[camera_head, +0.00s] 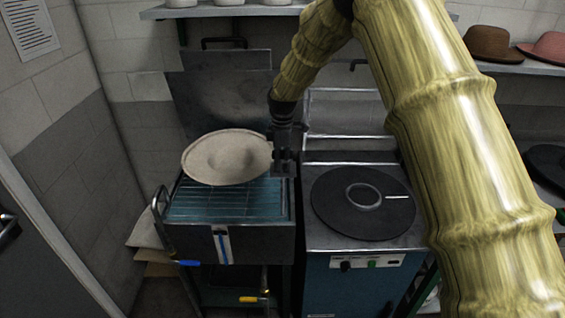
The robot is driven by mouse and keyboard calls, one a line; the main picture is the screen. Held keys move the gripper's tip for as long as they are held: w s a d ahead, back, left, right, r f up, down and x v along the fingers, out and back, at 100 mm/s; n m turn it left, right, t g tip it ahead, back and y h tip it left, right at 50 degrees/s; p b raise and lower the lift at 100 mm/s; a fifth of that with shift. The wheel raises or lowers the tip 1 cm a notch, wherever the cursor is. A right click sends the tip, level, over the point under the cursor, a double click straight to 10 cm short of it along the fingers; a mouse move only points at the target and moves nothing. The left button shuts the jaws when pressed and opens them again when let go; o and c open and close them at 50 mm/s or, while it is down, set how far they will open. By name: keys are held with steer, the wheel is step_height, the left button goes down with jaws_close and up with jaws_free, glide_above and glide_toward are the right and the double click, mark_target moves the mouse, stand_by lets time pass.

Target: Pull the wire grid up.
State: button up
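The wire grid (205,208) lies in the top of the open steel tank on the left, over a teal surface. A beige felt hat body (215,163) with a raised crown and wide brim is above the grid's back part and hides some of it. My dark gripper (284,168) points down at the right of the hat, by the tank's back right corner. It overlaps the hat's right edge in the picture, and I cannot tell whether they touch. Its fingers are too small and dark to show whether they are open.
The tank's raised lid (225,98) stands behind it. A blue-grip lever (188,263) and a yellow-grip lever (250,299) stick out in front. A blue press (345,285) with a round black plate (340,215) stands close on the right. A wall bounds the left.

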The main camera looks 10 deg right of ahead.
steer(key=shift+s+r, duration=0.3)
steer(key=shift+w+f, duration=0.1)
steer(key=shift+w, duration=0.05)
step_height(320, 180, up, 12)
steer(key=shift+r, duration=0.15)
steer(key=shift+s+a, duration=0.1)
steer(key=shift+s, duration=0.1)
stand_by(0.3)
